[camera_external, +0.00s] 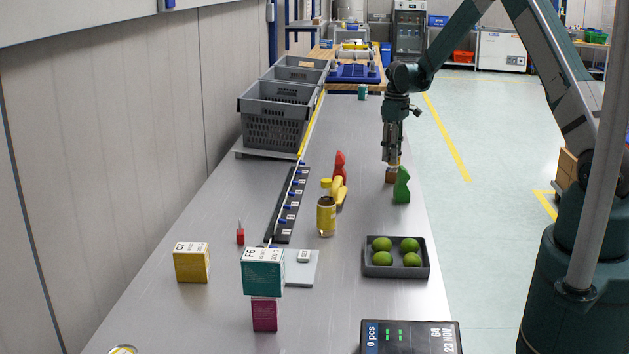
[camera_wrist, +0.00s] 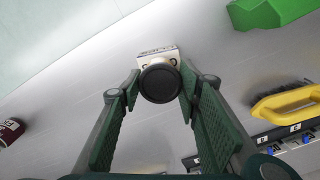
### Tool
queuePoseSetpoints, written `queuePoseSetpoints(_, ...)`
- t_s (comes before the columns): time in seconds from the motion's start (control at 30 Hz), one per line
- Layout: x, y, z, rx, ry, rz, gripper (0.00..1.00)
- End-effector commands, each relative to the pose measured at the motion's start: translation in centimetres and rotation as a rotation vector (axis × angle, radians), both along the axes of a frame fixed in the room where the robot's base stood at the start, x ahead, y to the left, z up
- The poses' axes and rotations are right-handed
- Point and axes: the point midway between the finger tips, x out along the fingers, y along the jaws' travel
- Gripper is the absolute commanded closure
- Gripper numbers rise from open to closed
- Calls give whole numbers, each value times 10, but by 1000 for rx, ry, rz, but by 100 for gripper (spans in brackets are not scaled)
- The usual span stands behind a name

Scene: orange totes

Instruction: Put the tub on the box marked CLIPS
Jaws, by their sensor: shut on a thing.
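My gripper (camera_wrist: 160,88) is shut on a small round tub with a black lid (camera_wrist: 160,83), which sits between the fingertips. A brown box (camera_external: 391,175) stands on the bench directly under the gripper (camera_external: 392,158) in the external view. In the wrist view the box's pale top (camera_wrist: 157,53) shows just beyond the tub, with dark lettering that is partly hidden and hard to read. The tub is above or against the box top; I cannot tell whether it touches. The fingers mostly hide the tub in the external view.
A dark tray of limes (camera_external: 396,273) lies nearer the camera. Grey crates (camera_external: 275,130) stand at the back left.

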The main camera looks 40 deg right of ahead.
Motion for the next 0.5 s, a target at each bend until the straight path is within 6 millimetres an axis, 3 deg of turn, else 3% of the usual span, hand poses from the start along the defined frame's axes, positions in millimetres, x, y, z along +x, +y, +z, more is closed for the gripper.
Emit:
queuePoseSetpoints(0.17, 0, 0, -12, 0, 0, 0, 80)
queuePoseSetpoints(0.5, 0, 0, -13, 0, 0, 0, 80)
